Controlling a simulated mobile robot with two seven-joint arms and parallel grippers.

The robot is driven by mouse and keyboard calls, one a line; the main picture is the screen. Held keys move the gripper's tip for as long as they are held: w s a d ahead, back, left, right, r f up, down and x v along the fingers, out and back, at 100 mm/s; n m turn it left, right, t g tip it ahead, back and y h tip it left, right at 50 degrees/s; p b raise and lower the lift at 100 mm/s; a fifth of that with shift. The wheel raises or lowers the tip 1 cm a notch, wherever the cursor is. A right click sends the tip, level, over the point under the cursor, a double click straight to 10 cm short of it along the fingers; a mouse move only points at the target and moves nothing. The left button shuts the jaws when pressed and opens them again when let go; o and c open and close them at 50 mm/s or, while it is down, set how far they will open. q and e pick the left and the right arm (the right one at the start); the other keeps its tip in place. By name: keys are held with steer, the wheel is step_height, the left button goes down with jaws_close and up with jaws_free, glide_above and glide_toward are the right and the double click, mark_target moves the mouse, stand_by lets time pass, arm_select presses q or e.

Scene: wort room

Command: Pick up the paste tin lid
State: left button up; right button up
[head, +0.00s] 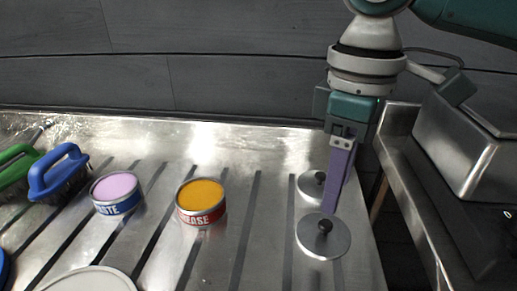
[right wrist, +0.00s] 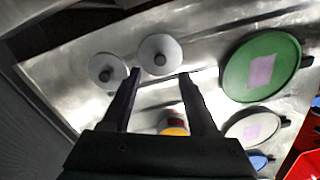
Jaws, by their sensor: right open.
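Two round grey metal lids with black knobs lie on the ribbed steel surface: a near lid (head: 310,245) and a far lid (head: 306,187). Nothing visible marks which is the paste tin's. My right gripper (head: 330,209) is open and empty, pointing down by the near lid's knob; its finger partly covers the far lid. In the right wrist view one lid (right wrist: 158,45) lies just beyond the gap between the fingertips (right wrist: 159,73), the other lid (right wrist: 102,68) beside the left fingertip. The paste tin (head: 118,205) stands open, with lilac contents. My left gripper is out of view.
An open grease tin (head: 203,216) with orange contents stands between the paste tin and the lids. Blue (head: 62,165) and green (head: 15,172) brushes lie at the left. A pale disc (head: 90,281) is at the bottom edge. A steel box (head: 465,145) stands at the right.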

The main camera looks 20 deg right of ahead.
mark_target(326, 223)
step_height(326, 223, down, 7)
steer(key=shift+a+f+b, duration=0.1)
steer(key=shift+b, duration=0.6)
steer(key=shift+c, duration=0.4)
jaws_close()
